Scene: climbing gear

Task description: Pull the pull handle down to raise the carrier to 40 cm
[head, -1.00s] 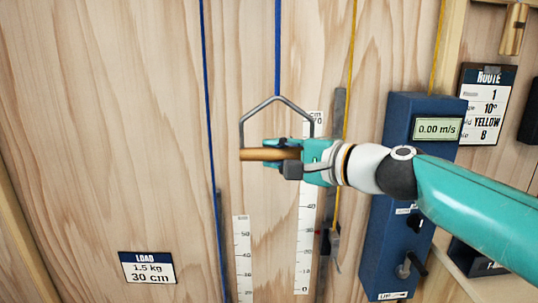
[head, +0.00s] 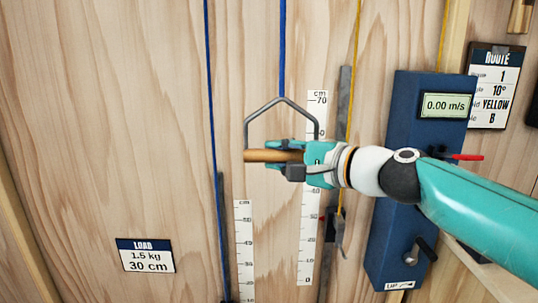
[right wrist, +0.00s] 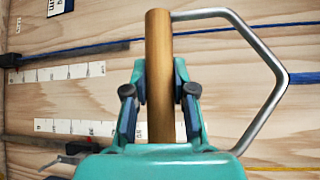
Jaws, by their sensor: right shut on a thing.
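The pull handle (head: 262,156) is a brown bar under a grey metal bracket that hangs from a blue rope (head: 282,50). My right gripper (head: 285,156) is shut on the bar near its right end. In the right wrist view the bar (right wrist: 159,70) lies between the two fingers (right wrist: 160,95). A white centimetre scale (head: 312,200) runs behind the handle, partly hidden by the gripper. A second, shorter scale (head: 244,250) stands to its left beside another blue rope (head: 211,110). The carrier is not clearly visible. My left gripper is not in view.
A load sign (head: 146,256) reads 1.5 kg, 30 cm. A blue box (head: 398,190) with a 0.00 m/s display, a crank and a red lever stands at the right. A route sign (head: 494,88) hangs beyond it. A yellow rope (head: 355,60) runs close to my right wrist.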

